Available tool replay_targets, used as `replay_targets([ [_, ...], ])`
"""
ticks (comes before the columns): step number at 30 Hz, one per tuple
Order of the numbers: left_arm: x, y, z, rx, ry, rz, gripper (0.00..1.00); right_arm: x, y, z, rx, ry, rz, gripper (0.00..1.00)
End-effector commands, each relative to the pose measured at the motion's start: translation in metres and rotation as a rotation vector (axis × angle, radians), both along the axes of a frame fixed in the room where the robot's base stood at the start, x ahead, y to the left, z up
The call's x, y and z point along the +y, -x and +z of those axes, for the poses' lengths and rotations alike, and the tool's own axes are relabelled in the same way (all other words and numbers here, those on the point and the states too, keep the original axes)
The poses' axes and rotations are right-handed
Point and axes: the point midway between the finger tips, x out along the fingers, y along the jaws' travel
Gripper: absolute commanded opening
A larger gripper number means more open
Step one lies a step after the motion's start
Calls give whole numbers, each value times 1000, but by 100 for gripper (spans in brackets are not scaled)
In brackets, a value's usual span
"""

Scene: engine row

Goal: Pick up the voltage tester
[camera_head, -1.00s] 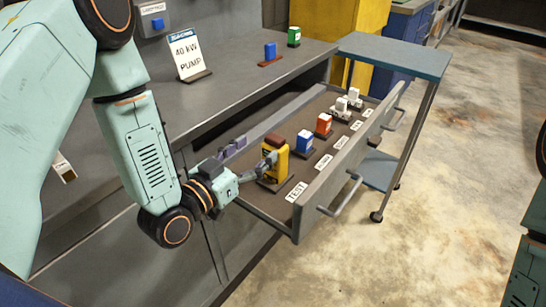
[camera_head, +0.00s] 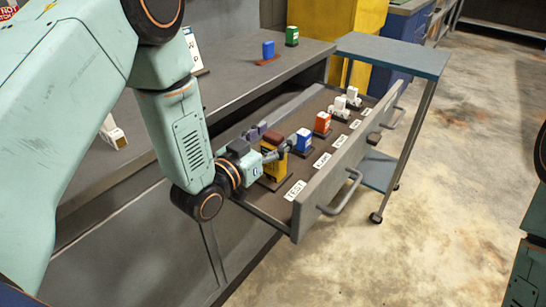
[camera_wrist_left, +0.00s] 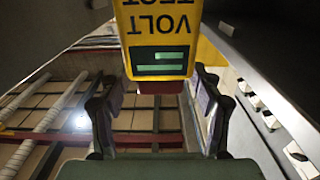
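The voltage tester (camera_head: 269,167) is a yellow block with a dark red top, standing on a dark base in the open drawer, behind the TEST label (camera_head: 294,190). My left gripper (camera_head: 277,153) is at its upper part, partly covering it. In the left wrist view the tester (camera_wrist_left: 160,35) appears upside down with VOLT lettering and a green display. The two fingers (camera_wrist_left: 161,85) are spread apart, one toward each side of it. Small gaps seem to show, but contact cannot be told for sure. My right gripper is out of view.
The drawer (camera_head: 330,190) also holds a blue block (camera_head: 303,140), a red block (camera_head: 322,122) and white pieces (camera_head: 347,101) in a row, with labels. A grey workbench (camera_head: 240,75) is behind. A blue-topped cart (camera_head: 400,52) stands at the right end; open floor lies to the right.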

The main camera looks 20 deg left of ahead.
Motion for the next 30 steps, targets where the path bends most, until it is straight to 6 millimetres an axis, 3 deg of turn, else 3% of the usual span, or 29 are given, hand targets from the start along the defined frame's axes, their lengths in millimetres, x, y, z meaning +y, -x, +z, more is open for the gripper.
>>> replay_targets([
  [21,0,0,0,-1,0,0,1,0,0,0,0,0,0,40],
  [30,0,0,1,-3,0,0,0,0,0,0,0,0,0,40],
])
